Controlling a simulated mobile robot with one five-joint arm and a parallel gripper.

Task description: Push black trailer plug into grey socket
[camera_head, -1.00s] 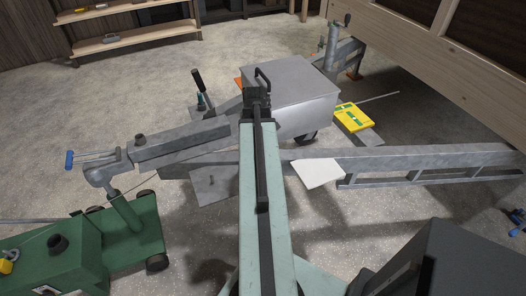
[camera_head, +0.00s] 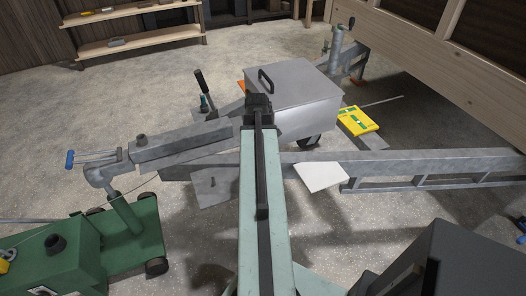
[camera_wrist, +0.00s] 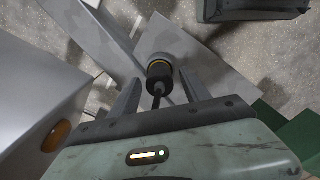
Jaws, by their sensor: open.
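In the wrist view, the black plug (camera_wrist: 158,76) points away from me, with its dark cable end toward my gripper. How deep the plug sits I cannot tell. My gripper (camera_wrist: 162,84) is open, with one finger on each side of the plug and a visible gap at both. In the head view, my arm hides the plug and socket.
A grey metal box (camera_head: 292,92) with a black handle stands just beyond my arm. The trailer drawbar (camera_head: 180,145) runs to the left, above a green wheeled unit (camera_head: 75,250). A long grey beam (camera_head: 400,158) lies right. A yellow case (camera_head: 358,121) sits behind it.

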